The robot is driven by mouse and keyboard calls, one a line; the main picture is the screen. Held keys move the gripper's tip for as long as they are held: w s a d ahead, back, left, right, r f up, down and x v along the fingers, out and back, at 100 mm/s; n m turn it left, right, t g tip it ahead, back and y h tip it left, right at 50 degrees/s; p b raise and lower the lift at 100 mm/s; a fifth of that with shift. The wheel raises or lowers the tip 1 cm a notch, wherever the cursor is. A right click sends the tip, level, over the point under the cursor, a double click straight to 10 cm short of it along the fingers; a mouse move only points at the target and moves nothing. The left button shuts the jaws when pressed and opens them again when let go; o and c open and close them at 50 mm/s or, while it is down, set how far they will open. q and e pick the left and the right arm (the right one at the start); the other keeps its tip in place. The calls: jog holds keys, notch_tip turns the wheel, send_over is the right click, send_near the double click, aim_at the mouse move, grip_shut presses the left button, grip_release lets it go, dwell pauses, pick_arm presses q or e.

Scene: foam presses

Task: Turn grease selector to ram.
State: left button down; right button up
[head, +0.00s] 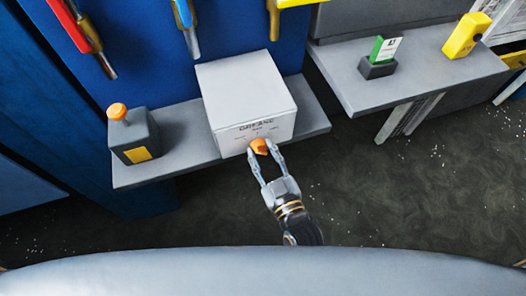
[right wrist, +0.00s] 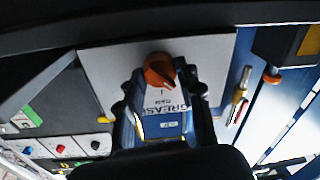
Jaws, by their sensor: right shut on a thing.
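The grease selector is a pale grey box (head: 245,88) marked GREASE, with an orange knob (head: 259,146) low on its front face. The smaller lettering around the knob is too small to read surely in the head view. My right gripper (head: 265,152) has its two fingers on either side of the orange knob and is shut on it. In the right wrist view the knob (right wrist: 159,69) shows between the fingers, with the box face (right wrist: 207,60) behind it. Which mark the knob points to cannot be told. My left gripper is not in view.
The box stands on a grey shelf (head: 185,163) beside a dark bottle (head: 134,135) with an orange cap. Tools with red, blue and yellow handles hang above. A second shelf (head: 420,75) at right holds a green-and-white card (head: 386,48) and a yellow block (head: 466,36).

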jog(key=shift+m, duration=0.4)
jog(key=m+p, duration=0.1)
jog(key=m, duration=0.1)
jog(key=shift+m+p, duration=0.3)
jog(key=shift+m, duration=0.1)
jog(key=m, duration=0.5)
jog(key=shift+t+p, duration=0.4)
jog(key=shift+f, duration=0.1)
jog(key=o, duration=1.2)
